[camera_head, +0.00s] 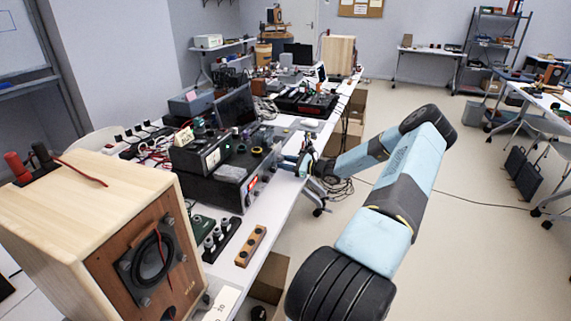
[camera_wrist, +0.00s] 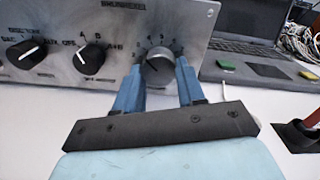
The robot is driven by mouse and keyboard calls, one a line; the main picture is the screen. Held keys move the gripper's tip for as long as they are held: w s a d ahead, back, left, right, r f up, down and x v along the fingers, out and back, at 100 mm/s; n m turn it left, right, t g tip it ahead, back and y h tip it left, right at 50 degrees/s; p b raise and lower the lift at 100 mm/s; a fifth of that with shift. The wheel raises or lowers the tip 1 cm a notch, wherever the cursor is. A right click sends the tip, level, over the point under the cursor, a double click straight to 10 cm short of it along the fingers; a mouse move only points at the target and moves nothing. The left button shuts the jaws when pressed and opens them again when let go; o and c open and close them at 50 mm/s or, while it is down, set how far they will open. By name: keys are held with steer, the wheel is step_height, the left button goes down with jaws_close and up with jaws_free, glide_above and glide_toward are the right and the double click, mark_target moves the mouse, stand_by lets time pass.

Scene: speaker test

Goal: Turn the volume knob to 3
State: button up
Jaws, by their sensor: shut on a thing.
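In the wrist view a grey metal front panel (camera_wrist: 112,18) carries two black knobs, one at the far left (camera_wrist: 26,53) and one in the middle (camera_wrist: 90,58), each with a white pointer line. To their right is a silver knob (camera_wrist: 158,66) with scale marks around it. My gripper (camera_wrist: 158,76) has its blue fingers on either side of this silver knob and is shut on it. The scale figures and the knob's exact setting are too small to read. In the head view my gripper (camera_head: 304,160) is at the bench's right edge, and the knob cannot be made out there.
A large wooden speaker (camera_head: 104,204) stands at the near left of the bench. Black instrument boxes (camera_head: 222,180) stand beyond it. Floor right of the bench is open.

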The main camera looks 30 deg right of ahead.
steer(key=shift+c, duration=0.7)
steer(key=shift+n, duration=0.7)
steer(key=o, duration=1.1)
steer(key=shift+c, duration=0.2)
steer(key=shift+d, duration=0.1)
steer(key=v, duration=1.3)
steer(key=shift+s+d, duration=0.2)
steer(key=shift+s, duration=0.1)
